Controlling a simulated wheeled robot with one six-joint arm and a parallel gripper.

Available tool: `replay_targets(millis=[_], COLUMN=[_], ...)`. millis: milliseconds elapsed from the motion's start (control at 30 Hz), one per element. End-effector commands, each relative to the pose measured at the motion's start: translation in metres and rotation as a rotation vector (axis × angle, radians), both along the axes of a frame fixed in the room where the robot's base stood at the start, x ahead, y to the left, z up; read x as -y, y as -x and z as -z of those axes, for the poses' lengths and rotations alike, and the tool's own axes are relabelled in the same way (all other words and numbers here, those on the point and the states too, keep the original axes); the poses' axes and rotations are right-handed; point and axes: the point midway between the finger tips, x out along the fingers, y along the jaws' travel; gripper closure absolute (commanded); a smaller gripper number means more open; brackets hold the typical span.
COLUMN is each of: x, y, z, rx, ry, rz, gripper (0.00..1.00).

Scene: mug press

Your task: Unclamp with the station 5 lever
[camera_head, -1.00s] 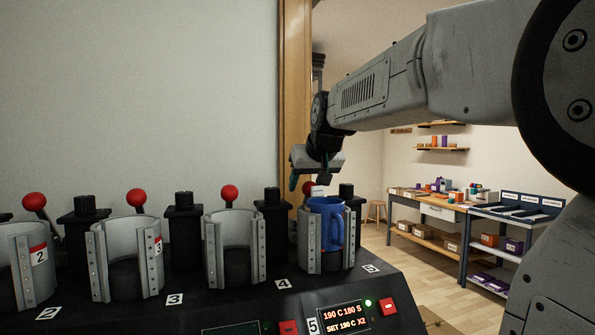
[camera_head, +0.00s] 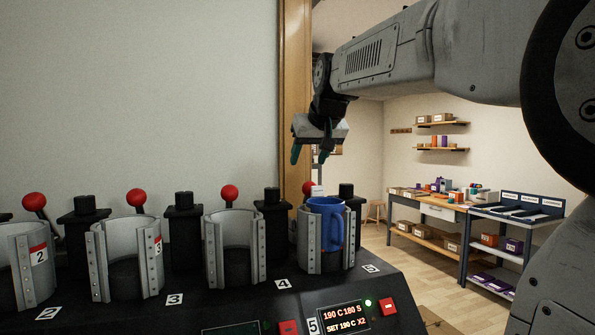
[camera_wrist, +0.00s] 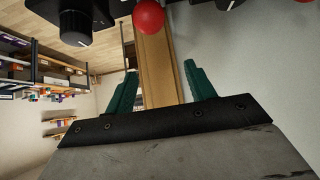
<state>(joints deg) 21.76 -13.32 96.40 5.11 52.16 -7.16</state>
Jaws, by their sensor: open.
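A red knob (camera_wrist: 148,17) is also near the top of the wrist view, beyond the fingertips. A blue mug (camera_head: 328,224) sits upright in the silver station 5 clamp (camera_head: 309,247), its handle toward the camera. My gripper (camera_head: 310,154) is open and empty, pointing down above the lever knob and apart from it. In the wrist view its teal fingers (camera_wrist: 157,78) are spread with nothing between them.
Stations 2, 3 and 4 to the left have empty clamps (camera_head: 232,245) and red-knobbed levers (camera_head: 229,193). A black post (camera_head: 347,197) stands beside the mug. The station 5 display (camera_head: 346,317) reads 190 C 180 S. Workbenches (camera_head: 430,207) stand far off at the right.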

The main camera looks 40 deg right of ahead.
Motion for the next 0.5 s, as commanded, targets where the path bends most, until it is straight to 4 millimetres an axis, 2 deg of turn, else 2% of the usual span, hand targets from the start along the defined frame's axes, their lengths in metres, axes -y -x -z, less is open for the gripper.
replay_targets(millis=[267,500], x=[0.000,-0.005], y=[0.002,0.017], z=[-0.002,-0.018], rx=[0.001,0.002], ry=[0.000,0.001], rz=[0.000,0.000], gripper=[0.45,0.45])
